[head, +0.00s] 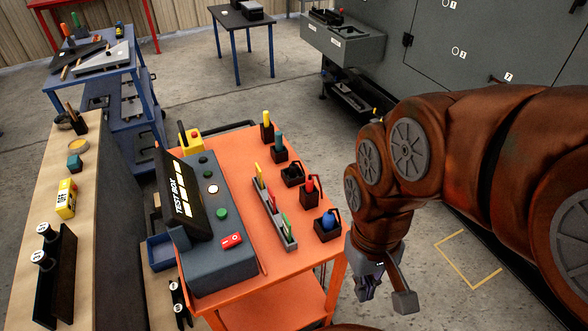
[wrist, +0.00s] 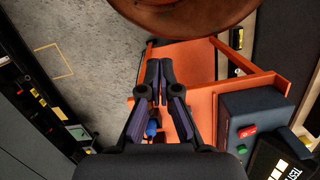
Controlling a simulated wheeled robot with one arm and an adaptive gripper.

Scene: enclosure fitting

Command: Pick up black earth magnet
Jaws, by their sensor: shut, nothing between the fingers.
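A row of small black holders stands along the right side of the orange cart (head: 257,235) in the head view. The black piece (head: 292,173), which I take for the black earth magnet, sits in the middle holder, between the teal piece (head: 279,142) and the red one (head: 309,186). My gripper (head: 385,293) hangs off the cart's right edge, apart from the pieces. In the wrist view my gripper (wrist: 159,78) is shut and empty, its fingertips close together. The blue piece (wrist: 152,128) shows between its fingers there. I cannot make out the black piece in that view.
A grey test box (head: 215,215) with a raised lid fills the cart's left side. A grey rack of coloured pieces (head: 274,213) stands between it and the holders. A wooden bench (head: 85,235) is at left. Grey cabinets (head: 450,55) stand at the back right.

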